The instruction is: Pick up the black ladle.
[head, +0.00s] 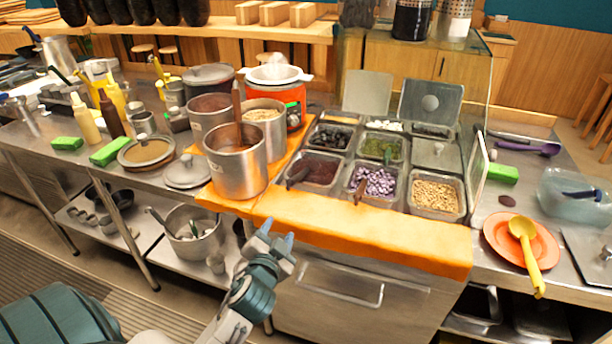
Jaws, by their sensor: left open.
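I cannot pick out a clearly black ladle. A dark purple ladle (530,147) lies on the steel counter at the right. A yellow ladle (525,242) rests on an orange plate (502,256), its handle over the front edge. A dark blue handle (578,195) lies across a clear tub at the far right. My left gripper (277,237) is open and empty, low in front of the orange-covered counter edge, well left of these utensils. My right gripper is not in view.
Bottles and green sponges (110,151) are on the left counter. The orange cloth strip (370,236) is bare.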

